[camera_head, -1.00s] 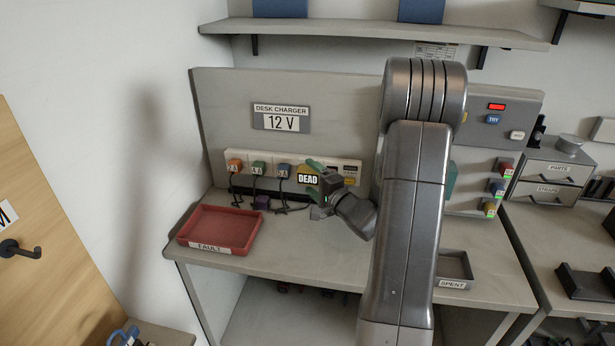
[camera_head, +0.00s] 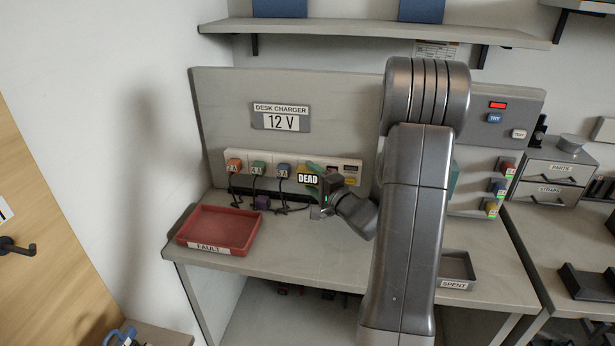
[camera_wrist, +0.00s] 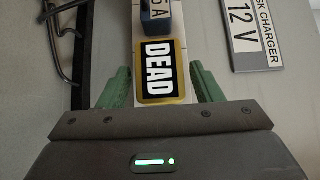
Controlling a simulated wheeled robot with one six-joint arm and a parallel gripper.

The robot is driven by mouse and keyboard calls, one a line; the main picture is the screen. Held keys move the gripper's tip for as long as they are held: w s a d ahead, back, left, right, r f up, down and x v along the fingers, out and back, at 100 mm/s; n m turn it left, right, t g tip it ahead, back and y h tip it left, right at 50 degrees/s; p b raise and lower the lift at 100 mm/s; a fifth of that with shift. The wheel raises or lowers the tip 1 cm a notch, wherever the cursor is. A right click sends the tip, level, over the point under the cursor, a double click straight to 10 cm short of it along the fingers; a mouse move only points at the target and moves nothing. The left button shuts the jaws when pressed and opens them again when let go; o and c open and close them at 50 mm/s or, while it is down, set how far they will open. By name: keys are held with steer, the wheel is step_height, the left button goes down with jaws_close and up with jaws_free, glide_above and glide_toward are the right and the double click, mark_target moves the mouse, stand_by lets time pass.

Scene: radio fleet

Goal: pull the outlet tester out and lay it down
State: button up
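The outlet tester (camera_head: 308,179) is a small block with a yellow edge and a black face reading DEAD. It sits at the white socket strip (camera_head: 235,156), right of the plugs. It also shows large in the wrist view (camera_wrist: 160,72), face toward the camera. My gripper (camera_head: 318,174) is at the tester, coming from the right. In the wrist view its green fingers (camera_wrist: 161,80) stand apart on either side of the tester, with narrow gaps visible, so it looks open around it. The tester's back and its contact with the socket are hidden.
Orange (camera_head: 234,165), green (camera_head: 258,168) and blue (camera_head: 283,170) plugs with black cords sit left of the tester. A purple plug (camera_head: 262,202) lies below. A red FAULT tray (camera_head: 218,248) is at bench left, a grey SPENT tray (camera_head: 455,284) at right. Bench front between them is clear.

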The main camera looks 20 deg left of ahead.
steer(key=c, duration=1)
steer(key=shift+c, duration=0.2)
steer(key=shift+s+d+b, duration=0.2)
steer(key=shift+s+b, duration=0.35)
steer(key=shift+s, duration=0.15)
steer(key=shift+s+d+b, duration=0.15)
steer(key=shift+s+b, duration=0.35)
steer(key=shift+s, duration=0.15)
steer(key=shift+s+d+b, duration=0.2)
steer(key=shift+s+b, duration=0.45)
steer(key=shift+s, duration=0.15)
steer(key=shift+s+d+b, duration=0.15)
steer(key=shift+s+b, duration=0.45)
steer(key=shift+s, duration=0.2)
